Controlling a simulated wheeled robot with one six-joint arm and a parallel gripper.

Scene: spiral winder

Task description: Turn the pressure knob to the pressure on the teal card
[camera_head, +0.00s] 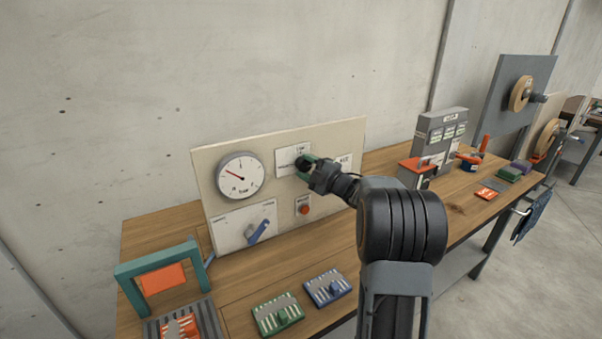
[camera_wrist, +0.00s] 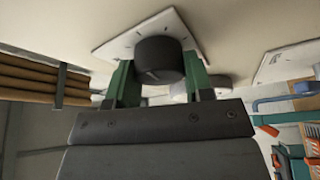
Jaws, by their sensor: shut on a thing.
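The black pressure knob (camera_head: 302,162) sits on a white scale plate on the upright cream panel (camera_head: 348,135). In the wrist view the dark round knob (camera_wrist: 158,57) stands out from its white plate (camera_wrist: 192,38). My gripper (camera_head: 309,167) is at the panel, and its green fingers (camera_wrist: 158,75) are shut on either side of the knob. The round pressure gauge (camera_head: 240,180) left of the knob has a red needle pointing to the upper left. Its figures are too small to read surely. I cannot make out a teal card in either view.
A blue lever (camera_head: 258,231) and a red button (camera_head: 305,210) are below on the panel. A teal frame (camera_head: 127,285) stands at the left. Green (camera_head: 279,315) and blue (camera_head: 328,288) slotted blocks lie in front. A grey box (camera_head: 440,135) stands to the right.

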